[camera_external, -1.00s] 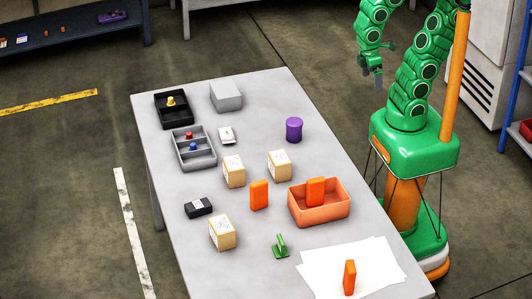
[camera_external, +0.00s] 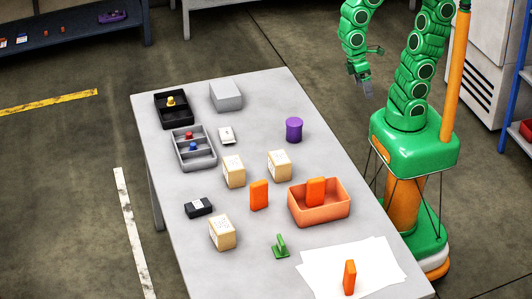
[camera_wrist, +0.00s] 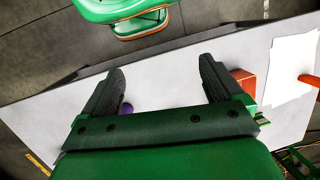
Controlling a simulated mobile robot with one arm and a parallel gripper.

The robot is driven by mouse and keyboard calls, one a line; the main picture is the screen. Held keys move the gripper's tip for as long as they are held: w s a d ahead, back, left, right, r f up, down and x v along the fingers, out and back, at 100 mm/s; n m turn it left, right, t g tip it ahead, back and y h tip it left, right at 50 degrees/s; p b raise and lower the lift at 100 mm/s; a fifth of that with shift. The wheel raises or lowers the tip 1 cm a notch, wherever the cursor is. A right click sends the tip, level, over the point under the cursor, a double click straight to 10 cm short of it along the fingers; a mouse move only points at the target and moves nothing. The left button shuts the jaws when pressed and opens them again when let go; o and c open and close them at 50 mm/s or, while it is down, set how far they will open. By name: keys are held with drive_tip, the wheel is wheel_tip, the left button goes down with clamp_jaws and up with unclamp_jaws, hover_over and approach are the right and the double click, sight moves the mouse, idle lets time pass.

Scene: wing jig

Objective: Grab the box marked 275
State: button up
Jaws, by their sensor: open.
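Three tan boxes with white labels stand on the grey table: one near the middle (camera_external: 234,171), one to its right (camera_external: 279,165) and one nearer the front left (camera_external: 221,233). Their markings are too small to read, so I cannot tell which is 275. My gripper (camera_external: 366,86) hangs past the table's right edge, away from all three boxes. In the wrist view my gripper (camera_wrist: 160,85) is open, its two dark fingers wide apart with nothing held between them. No tan box is clear in the wrist view.
An orange bin (camera_external: 320,208) holding an orange block, a purple cylinder (camera_external: 294,130), a standing orange block (camera_external: 259,195) and a green part (camera_external: 280,246) are on the table (camera_external: 320,113). Trays (camera_external: 194,150) stand at the back left. White paper (camera_external: 385,260) covers the front right.

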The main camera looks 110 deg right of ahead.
drive_tip(key=w+a+f+m+g+y, duration=0.1)
drive_tip(key=w+a+f+m+y, duration=0.2)
drive_tip(key=w, duration=0.7)
drive_tip(key=w+a+f+m+y, duration=0.2)
drive_tip(key=w+f+m+y, duration=0.2)
drive_tip(key=w, duration=0.5)
drive_tip(key=w+d+f+m+t+y, duration=0.1)
drive_tip(key=w+d+f+m+y, duration=0.25)
drive_tip(key=w+f, duration=0.35)
drive_tip(key=m+t+y, duration=0.1)
drive_tip(key=m+t, duration=0.2)
drive_tip(key=m, duration=0.3)
approach(284, 176)
drive_tip(key=shift+w+d+r, duration=0.3)
drive_tip(key=shift+d, duration=0.25)
drive_tip(key=shift+w+d+r, duration=0.3)
drive_tip(key=shift+w+d, duration=0.05)
drive_tip(key=shift+d, duration=0.15)
drive_tip(key=shift+a+f+m, duration=0.2)
drive_tip(key=shift+f+m, duration=0.05)
drive_tip(key=x, duration=0.4)
drive_tip(key=s+x, duration=0.1)
drive_tip(key=x, duration=0.1)
drive_tip(key=shift+a, duration=0.2)
drive_tip(key=shift+a+f, duration=0.2)
drive_tip(key=shift+a, duration=0.15)
drive_tip(key=shift+c, duration=0.2)
